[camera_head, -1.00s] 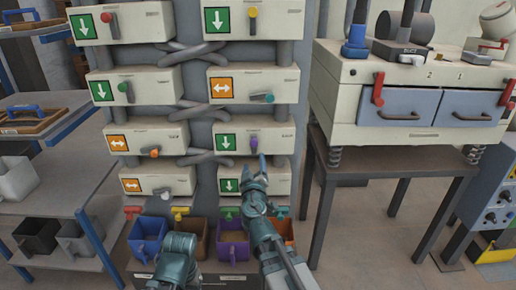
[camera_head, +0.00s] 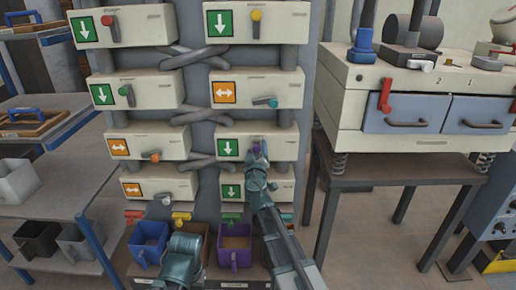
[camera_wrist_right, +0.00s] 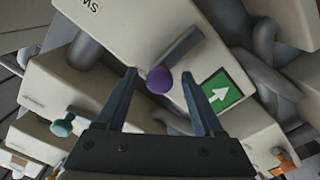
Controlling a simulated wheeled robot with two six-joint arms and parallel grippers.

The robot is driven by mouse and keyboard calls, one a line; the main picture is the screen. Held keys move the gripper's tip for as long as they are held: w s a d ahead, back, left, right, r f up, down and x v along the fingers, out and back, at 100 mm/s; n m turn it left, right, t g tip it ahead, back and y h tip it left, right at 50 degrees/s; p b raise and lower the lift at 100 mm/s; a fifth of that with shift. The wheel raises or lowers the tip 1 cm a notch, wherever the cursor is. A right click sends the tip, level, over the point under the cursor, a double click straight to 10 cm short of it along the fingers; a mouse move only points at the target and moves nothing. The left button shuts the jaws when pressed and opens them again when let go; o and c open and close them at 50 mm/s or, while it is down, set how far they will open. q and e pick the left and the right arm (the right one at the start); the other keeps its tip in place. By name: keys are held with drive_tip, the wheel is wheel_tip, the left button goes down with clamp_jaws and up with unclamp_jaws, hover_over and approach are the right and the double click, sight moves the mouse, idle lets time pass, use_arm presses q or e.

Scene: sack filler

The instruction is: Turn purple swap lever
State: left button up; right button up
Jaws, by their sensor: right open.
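The purple swap lever (camera_head: 257,147) is on the cream box (camera_head: 284,143) in the right column, third from the top, beside a green down-arrow sign (camera_head: 228,148). My right gripper (camera_head: 258,150) is right at it and partly covers it. In the right wrist view the lever's round purple knob (camera_wrist_right: 159,80) lies between the two open fingers of my right gripper (camera_wrist_right: 162,90), with a gap on each side. My left arm shows at the bottom of the head view; its fingers cannot be made out.
Other cream boxes with red, yellow, green, teal and orange levers surround it. Coloured bins, including a purple bin (camera_head: 235,243), stand below. A machine with grey drawers (camera_head: 404,112) on a dark table stands right; a shelf (camera_head: 50,185) stands left.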

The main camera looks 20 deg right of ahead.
drive_tip(key=shift+w+d, duration=0.15)
drive_tip(key=shift+w, duration=0.35)
clamp_jaws()
drive_tip(key=shift+s, duration=0.15)
idle(0.9)
